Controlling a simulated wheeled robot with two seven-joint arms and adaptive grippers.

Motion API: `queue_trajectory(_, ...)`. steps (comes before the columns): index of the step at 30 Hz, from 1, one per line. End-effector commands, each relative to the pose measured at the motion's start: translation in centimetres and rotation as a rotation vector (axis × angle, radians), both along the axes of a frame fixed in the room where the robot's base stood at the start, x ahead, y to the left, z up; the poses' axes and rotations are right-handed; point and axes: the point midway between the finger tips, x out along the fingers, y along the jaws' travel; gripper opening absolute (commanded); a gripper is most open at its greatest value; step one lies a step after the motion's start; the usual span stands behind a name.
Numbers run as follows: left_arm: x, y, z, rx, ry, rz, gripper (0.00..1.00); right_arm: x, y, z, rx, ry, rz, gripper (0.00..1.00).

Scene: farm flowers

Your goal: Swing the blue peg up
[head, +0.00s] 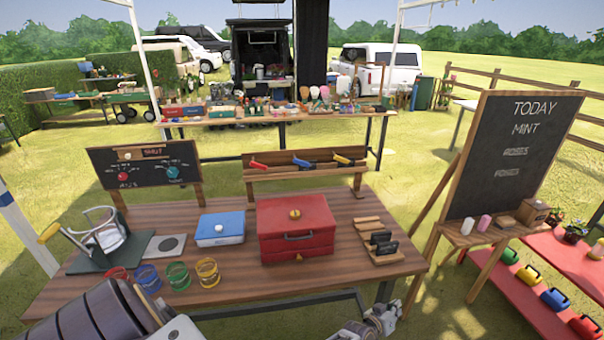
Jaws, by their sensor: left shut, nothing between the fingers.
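The blue peg (302,163) sits on the upright wooden rail (290,183) at the back of the table, between a red one (259,165) and a yellow one (343,160). It lies slanted, close to level, with a dark part; fine detail is too small to tell. My left gripper (389,312) is at the bottom edge, right of centre, in front of the table's near edge and well away from the peg. It is shut and empty. My right gripper does not show.
A red toolbox (297,232) stands before the rail, with a blue box (220,229) to its left and a wooden holder (372,237) to its right. A small chalkboard (147,165) is at the back left.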

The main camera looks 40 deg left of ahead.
Motion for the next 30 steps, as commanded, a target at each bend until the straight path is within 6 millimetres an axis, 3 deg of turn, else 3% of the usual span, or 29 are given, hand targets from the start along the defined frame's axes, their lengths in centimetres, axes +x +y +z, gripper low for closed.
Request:
queue_trajectory(1, 1.2, -0.2, 2.6, -0.044, -0.045, 0.022, 0.00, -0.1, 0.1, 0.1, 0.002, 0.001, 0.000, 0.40)
queue_trajectory(6, 3.8, 0.0, 10.1, -0.205, -0.177, 0.100, 0.00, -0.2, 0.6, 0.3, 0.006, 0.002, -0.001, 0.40)
queue_trajectory(15, 6.1, 1.9, 22.1, -0.504, -0.388, 0.240, 0.00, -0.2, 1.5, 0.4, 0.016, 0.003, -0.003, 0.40)
queue_trajectory(21, 6.1, 4.3, 28.5, -0.709, -0.505, 0.337, 0.00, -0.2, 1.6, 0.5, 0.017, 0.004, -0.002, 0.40)
queue_trajectory(30, 4.6, 8.7, 35.2, -1.022, -0.645, 0.489, 0.00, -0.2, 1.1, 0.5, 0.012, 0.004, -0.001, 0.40)
